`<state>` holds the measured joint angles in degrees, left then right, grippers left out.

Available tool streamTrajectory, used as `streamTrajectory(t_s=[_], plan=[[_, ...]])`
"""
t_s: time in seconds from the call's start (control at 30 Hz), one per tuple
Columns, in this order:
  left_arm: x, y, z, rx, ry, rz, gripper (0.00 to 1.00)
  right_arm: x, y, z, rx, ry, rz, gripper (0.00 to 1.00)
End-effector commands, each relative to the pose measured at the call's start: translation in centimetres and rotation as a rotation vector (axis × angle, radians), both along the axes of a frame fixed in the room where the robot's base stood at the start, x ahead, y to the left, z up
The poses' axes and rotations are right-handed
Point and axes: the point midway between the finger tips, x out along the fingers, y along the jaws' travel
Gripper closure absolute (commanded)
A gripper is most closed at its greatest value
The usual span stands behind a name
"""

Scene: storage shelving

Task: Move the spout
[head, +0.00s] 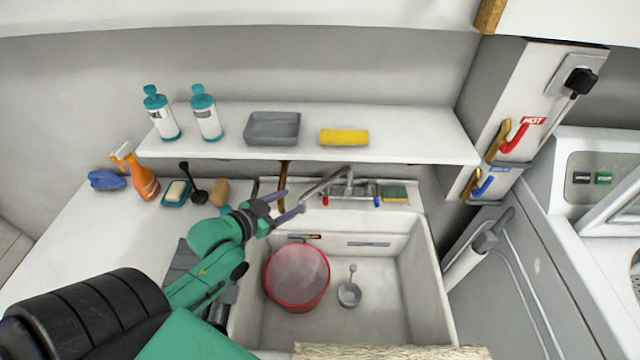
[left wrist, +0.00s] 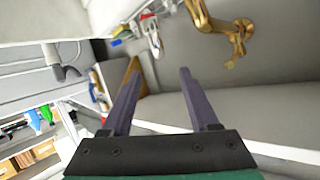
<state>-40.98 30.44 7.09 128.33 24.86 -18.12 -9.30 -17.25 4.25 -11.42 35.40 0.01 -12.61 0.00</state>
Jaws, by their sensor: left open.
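The chrome spout (head: 322,187) juts from the faucet at the back of the sink, slanting down to the left. The faucet has a red handle and a blue handle. My left gripper (head: 293,203) is open, with its purple fingers apart at the spout's free end. I cannot tell whether a finger touches the spout. In the left wrist view the open fingers (left wrist: 160,72) have nothing clearly between them. A chrome part that looks like the spout (left wrist: 155,42) shows beyond the fingertips. My right gripper is not in view.
The white sink (head: 390,290) holds a red bucket (head: 298,277) and a small grey strainer (head: 349,294). A shelf (head: 400,150) with bottles, a grey tray and a yellow sponge overhangs the back. Cleaning items stand on the left counter (head: 100,240). A brass pipe (left wrist: 232,32) is near the faucet.

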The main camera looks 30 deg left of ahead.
Motion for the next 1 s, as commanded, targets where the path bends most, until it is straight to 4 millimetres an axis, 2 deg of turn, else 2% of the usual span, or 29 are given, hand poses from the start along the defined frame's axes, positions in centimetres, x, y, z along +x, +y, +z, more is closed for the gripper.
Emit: streamTrajectory(t_s=[0.1,0.17,0.27,0.4,0.53,0.77,0.8,0.93,0.97,1.0], plan=[[2.7,-0.5,-0.7,-0.003,-0.006,0.002,0.39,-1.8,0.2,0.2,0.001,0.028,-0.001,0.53],[4.0,-0.7,-1.3,-0.002,-0.005,0.003,0.39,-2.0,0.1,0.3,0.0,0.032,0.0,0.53],[6.3,-1.3,-2.2,-0.002,-0.004,0.003,0.39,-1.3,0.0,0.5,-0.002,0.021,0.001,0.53],[8.9,-1.9,-3.4,-0.002,-0.003,0.002,0.39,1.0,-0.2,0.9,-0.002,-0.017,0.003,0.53],[10.2,-2.2,-4.1,-0.001,-0.001,0.0,0.39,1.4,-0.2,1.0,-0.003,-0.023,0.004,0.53],[10.4,-2.3,-4.2,0.0,-0.001,0.0,0.39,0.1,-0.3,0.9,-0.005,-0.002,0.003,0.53],[10.4,-2.3,-4.2,0.0,-0.001,0.0,0.43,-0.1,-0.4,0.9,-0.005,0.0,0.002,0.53],[10.4,-2.3,-4.2,0.0,-0.001,0.0,0.93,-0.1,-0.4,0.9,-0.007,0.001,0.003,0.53],[10.4,-2.3,-4.2,0.0,-0.001,0.0,1.0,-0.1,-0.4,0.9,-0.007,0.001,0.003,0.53],[10.4,-2.3,-4.2,0.0,-0.001,0.0,1.0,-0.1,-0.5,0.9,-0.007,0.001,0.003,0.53]])
